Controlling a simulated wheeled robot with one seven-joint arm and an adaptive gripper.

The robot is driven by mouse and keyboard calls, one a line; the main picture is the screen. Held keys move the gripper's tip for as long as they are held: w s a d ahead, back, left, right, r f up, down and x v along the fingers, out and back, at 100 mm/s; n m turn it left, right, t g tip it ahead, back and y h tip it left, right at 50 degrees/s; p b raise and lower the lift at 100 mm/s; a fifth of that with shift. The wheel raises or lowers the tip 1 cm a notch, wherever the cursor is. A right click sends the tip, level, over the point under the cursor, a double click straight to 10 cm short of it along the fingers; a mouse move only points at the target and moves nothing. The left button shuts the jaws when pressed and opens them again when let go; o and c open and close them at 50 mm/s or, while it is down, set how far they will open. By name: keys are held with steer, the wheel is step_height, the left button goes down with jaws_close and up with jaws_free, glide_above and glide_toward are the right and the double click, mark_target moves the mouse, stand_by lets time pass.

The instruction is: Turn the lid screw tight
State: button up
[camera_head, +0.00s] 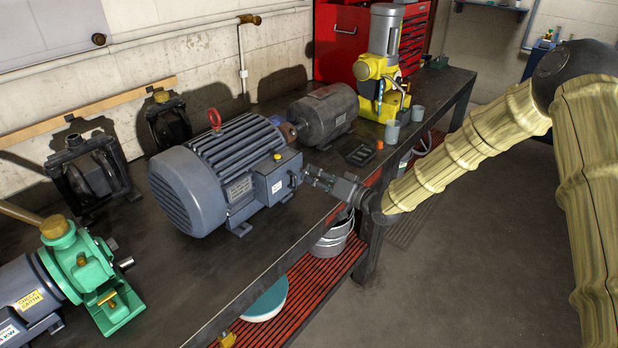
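A large blue-grey motor (215,165) with cooling fins and a red lifting ring stands on the bench. Its terminal box (265,182) sticks out at the front right, with a small yellow cap on top and a white label on its side. My gripper (308,177) reaches in from the right, level with the box, and its fingertips are at or very close to the box's right-hand face. The lid screw cannot be made out; it is too small or hidden by the fingers. Whether the fingers are open, shut or touching is too small to tell.
The dark bench (270,235) has bare room in front of the motor. A grey motor (323,113) and a yellow machine (382,75) stand behind. A green pump (85,265) is at the left. Grey cups (392,133) and a small black tray (362,154) lie right of the box.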

steer(key=n+b, duration=0.7)
steer(key=n, duration=0.1)
steer(key=shift+n, duration=0.3)
stand_by(0.3)
jaws_close()
stand_by(0.6)
